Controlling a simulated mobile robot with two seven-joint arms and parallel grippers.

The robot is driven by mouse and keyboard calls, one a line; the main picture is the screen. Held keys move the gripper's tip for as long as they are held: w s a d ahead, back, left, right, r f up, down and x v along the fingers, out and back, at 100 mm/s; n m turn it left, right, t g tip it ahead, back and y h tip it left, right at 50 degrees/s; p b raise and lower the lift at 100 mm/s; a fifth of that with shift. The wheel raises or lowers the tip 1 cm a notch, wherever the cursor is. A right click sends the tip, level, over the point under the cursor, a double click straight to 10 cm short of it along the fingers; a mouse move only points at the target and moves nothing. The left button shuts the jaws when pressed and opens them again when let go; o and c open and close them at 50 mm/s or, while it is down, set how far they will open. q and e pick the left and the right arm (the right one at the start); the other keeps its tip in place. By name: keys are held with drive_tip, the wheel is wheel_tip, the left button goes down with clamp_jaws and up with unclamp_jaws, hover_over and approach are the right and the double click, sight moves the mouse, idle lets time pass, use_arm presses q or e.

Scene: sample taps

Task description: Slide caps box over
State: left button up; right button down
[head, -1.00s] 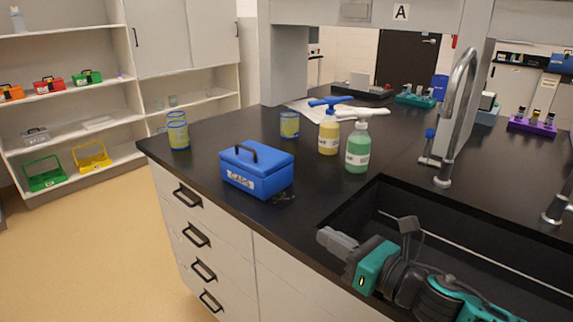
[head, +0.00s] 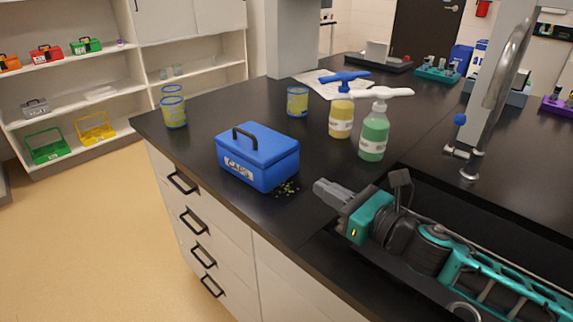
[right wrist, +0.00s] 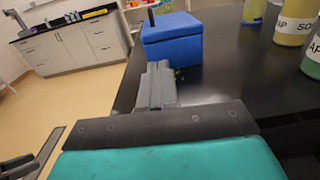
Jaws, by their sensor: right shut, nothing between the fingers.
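The blue caps box (head: 257,157) with a black handle and a label on its front sits upright on the black counter near its front edge. It also shows at the top of the right wrist view (right wrist: 172,40). My right gripper (head: 322,190) is shut and empty, low over the counter, to the right of the box with a gap between. In the right wrist view its closed fingers (right wrist: 157,84) point toward the box. A small patch of dark and greenish bits (head: 287,188) lies at the box's right corner. My left gripper is out of view.
A green soap bottle (head: 375,135) and a yellow one (head: 341,115) stand behind my right gripper. Glass beakers (head: 297,101) stand behind the box and at the left corner (head: 173,111). The sink (head: 425,185) lies right, under my arm. Counter left of the box is clear.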

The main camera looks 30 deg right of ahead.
approach(276, 161)
drive_tip(key=p+x, duration=0.1)
drive_tip(key=x, duration=0.4)
drive_tip(key=shift+w+r, duration=0.15)
drive_tip(key=shift+w, duration=0.05)
drive_tip(key=shift+w+a, duration=0.3)
drive_tip(key=shift+w, duration=0.4)
